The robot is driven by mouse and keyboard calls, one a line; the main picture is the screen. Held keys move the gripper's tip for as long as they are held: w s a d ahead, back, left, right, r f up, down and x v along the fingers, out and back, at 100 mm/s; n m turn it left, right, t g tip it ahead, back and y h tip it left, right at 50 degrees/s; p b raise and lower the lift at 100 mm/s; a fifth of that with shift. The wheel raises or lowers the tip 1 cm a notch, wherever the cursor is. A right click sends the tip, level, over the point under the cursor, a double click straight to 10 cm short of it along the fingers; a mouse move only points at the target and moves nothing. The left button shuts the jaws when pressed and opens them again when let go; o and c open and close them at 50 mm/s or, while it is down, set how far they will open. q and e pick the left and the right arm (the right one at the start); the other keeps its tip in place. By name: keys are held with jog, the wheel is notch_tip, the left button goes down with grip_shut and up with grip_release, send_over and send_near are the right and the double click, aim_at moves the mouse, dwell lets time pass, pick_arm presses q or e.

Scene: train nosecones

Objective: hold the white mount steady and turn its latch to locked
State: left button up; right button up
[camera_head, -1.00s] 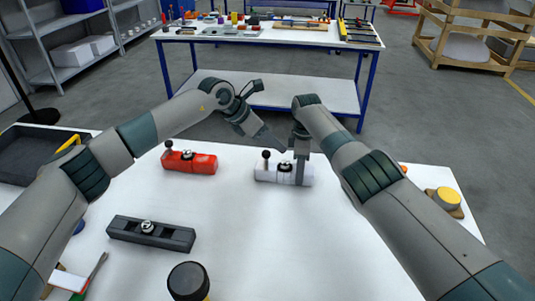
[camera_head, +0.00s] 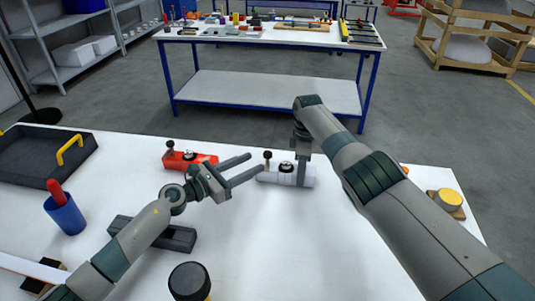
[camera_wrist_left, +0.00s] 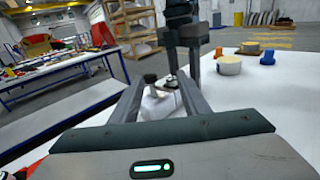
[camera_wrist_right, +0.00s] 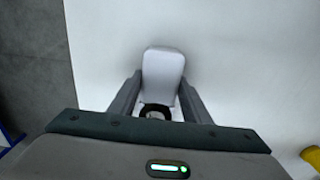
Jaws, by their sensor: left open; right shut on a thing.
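The white mount (camera_head: 298,178) lies on the white table, with a black-knobbed latch (camera_head: 267,160) standing up at its left end and a dark round fitting on top. My right gripper (camera_head: 302,165) is shut on the white mount from above, one finger on each side in the right wrist view (camera_wrist_right: 160,105). My left gripper (camera_head: 246,170) is open and empty, just left of the mount, its fingers pointing at the latch end. In the left wrist view the mount (camera_wrist_left: 162,105) and the knob (camera_wrist_left: 150,79) appear between the open fingers. I cannot tell whether they touch.
A red mount (camera_head: 185,160) sits behind my left gripper. A dark grey mount (camera_head: 178,238) lies partly under my left arm. A black cylinder (camera_head: 188,282) stands at the front, a blue cup (camera_head: 65,214) at left, a yellow-topped piece (camera_head: 450,197) at right.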

aim_at(267, 153)
pick_arm(q)
jog(key=shift+s+a+f+n+t+y, duration=0.2)
jog(key=shift+a+f+n+t, duration=0.25)
jog(key=shift+a, duration=0.3)
jog(key=shift+s+a+f+n+t+y, duration=0.15)
jog(key=shift+a+f+n+t, duration=0.1)
jog(key=shift+a+f, duration=0.4)
jog(key=shift+w+r, duration=0.1)
jog(key=shift+r, duration=0.05)
jog(key=x, duration=1.1)
jog(key=shift+w+d, duration=0.3)
grip_shut()
